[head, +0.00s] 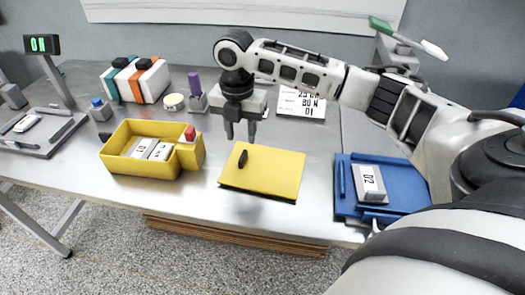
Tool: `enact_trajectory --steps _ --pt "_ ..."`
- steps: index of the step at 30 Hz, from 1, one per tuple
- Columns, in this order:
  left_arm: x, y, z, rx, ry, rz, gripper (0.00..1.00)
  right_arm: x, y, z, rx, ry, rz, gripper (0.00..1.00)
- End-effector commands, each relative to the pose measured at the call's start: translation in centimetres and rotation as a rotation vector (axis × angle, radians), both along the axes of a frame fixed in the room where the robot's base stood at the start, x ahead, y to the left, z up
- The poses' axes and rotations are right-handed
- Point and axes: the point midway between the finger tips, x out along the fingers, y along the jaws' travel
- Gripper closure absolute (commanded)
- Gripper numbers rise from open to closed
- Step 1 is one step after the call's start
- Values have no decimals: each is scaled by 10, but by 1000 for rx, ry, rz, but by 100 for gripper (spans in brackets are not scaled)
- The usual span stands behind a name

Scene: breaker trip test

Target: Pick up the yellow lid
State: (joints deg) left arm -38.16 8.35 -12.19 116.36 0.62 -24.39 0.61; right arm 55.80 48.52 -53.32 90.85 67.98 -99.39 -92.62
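The yellow lid (270,176) is a flat square plate lying on the grey table, with a small black handle (243,158) standing up near its left edge. My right gripper (240,132) reaches in from the right and points down just above and behind the handle. Its two fingers are apart with nothing visible between them. A yellow box (143,184) with an open top sits to the left of the lid, holding grey-white labelled blocks (150,148). My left gripper does not show.
A blue tray (393,201) with a labelled block (370,182) lies on the right. Behind stand striped white blocks (152,80), a purple-topped piece (195,84) and a printed card (300,103). A stand with a green display (42,44) is at the far left.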

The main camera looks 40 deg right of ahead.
Motion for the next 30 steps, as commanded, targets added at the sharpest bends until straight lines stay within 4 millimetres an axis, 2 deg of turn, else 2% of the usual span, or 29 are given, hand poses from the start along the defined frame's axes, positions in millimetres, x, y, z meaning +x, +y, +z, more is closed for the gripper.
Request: enact_trajectory --steps 3,11,18,27,28,30 --pt "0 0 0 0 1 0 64 0 0 -17 1 2 -1 64" --pt "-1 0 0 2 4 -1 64 0 2 -37 0 3 -1 64" --pt "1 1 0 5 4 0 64 1 4 -71 1 1 0 64" --pt "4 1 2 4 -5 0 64 1 3 -77 0 -1 0 64" --pt "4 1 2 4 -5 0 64 1 3 -77 0 -1 0 66" --pt "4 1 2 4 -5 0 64 1 3 -77 0 -1 0 86"
